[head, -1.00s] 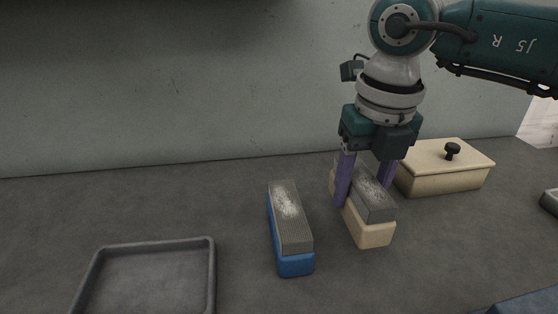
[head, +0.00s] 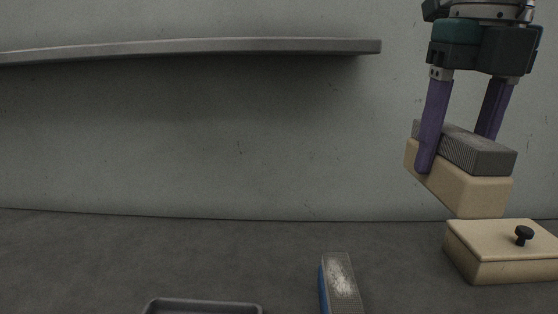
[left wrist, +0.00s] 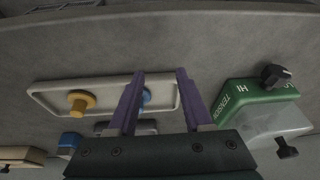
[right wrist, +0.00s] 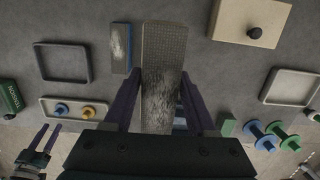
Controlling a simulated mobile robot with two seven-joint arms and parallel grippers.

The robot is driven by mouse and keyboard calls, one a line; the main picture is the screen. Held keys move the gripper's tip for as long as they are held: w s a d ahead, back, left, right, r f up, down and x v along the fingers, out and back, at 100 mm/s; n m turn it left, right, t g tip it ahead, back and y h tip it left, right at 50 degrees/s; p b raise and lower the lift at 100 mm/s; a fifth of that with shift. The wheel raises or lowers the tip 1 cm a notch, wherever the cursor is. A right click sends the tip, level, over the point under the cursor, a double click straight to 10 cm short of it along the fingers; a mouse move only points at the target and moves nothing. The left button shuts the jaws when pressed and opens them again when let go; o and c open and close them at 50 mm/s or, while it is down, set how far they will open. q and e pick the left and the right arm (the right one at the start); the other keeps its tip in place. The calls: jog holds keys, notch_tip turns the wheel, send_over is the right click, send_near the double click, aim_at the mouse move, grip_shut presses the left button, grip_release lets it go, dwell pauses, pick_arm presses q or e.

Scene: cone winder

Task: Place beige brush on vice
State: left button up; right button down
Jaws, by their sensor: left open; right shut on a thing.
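The beige brush (head: 462,190), a beige block with grey bristles on top, is held in the air by my right gripper (head: 458,150). The two purple fingers are shut on its sides, and it is tilted in the head view. In the right wrist view the brush's bristle face (right wrist: 163,75) shows between the fingers. My left gripper (left wrist: 160,73) is open and empty above a pale tray (left wrist: 60,84). I cannot make out the vice for sure; a bluish part (right wrist: 180,121) beside the brush is mostly hidden.
A beige lidded box (head: 490,265) with a black knob stands below the held brush. A blue brush (head: 340,285) and a grey tray (head: 200,306) are on the bench. A shelf (head: 200,47) juts from the wall. A green tension box (left wrist: 245,108) is near my left gripper.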

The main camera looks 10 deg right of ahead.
pick_arm(q)
jog(key=shift+r+p, duration=0.4)
jog(key=shift+r, duration=0.05)
pick_arm(e)
jog(key=shift+s+a+r+n, duration=0.1)
jog(key=shift+a+r+n, duration=0.15)
jog(key=shift+r+n, duration=0.5)
jog(key=s+a+r+m+g+p, duration=0.15)
jog(key=r+m+p, duration=0.3)
jog(key=m, duration=0.75)
jog(key=s+a+r+m+p, duration=0.3)
jog(key=r+m+p, duration=0.15)
jog(key=m, duration=0.65)
jog(key=s+a+r+m+g+p, duration=0.1)
jog(key=s+a+r+m+p, duration=0.25)
jog(key=m, duration=0.85)
pick_arm(q)
notch_tip(320, 180, up, 50)
jog(key=p, duration=3.7)
pick_arm(e)
jog(key=s+r, duration=0.2)
jog(key=r, duration=1.6)
jog(key=s+r, duration=0.2)
jog(key=r, duration=1.6)
jog(key=shift+s+d+r, duration=0.15)
jog(key=shift+d, duration=0.3)
pick_arm(q)
jog(key=shift+d+f, duration=0.1)
jog(key=shift+f, duration=0.05)
